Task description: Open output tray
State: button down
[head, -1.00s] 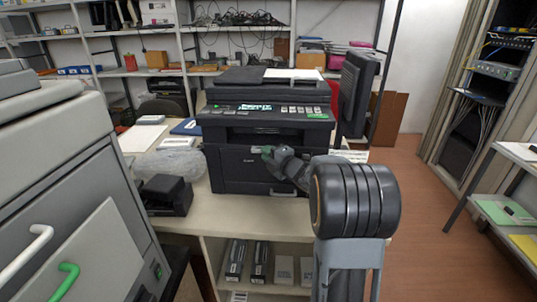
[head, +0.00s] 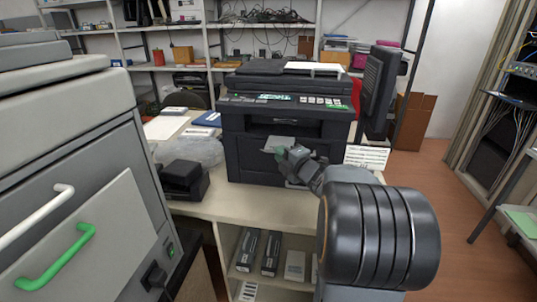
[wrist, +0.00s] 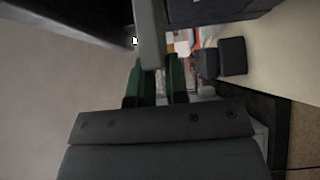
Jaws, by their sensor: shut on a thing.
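The black printer (head: 240,150) stands on the pale table, its lit control panel facing me. A flat grey piece (head: 288,140), which looks like the output tray or its tab, shows at the upper middle of its front. My gripper (head: 280,152), with green fingertips, is at this piece. In the wrist view my gripper (wrist: 158,68) has its two green fingers on either side of a grey bar (wrist: 150,30), shut on it. My wrist hides part of the printer's lower front. How far the tray stands out is hard to tell.
A large grey machine (head: 70,130) with white and green handles stands close on the left. A black device (head: 183,180) and a clear plastic bag (head: 190,150) lie left of the printer. A monitor (head: 380,85) stands at its right. Open floor (head: 440,180) lies further right.

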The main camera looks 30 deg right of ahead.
jog(key=shift+s+a, duration=0.15)
jog(key=c, duration=1.1)
grip_release()
jog(key=s, duration=0.4)
jog(key=s+d, duration=0.1)
jog(key=s, duration=0.9)
jog(key=shift+d, duration=0.3)
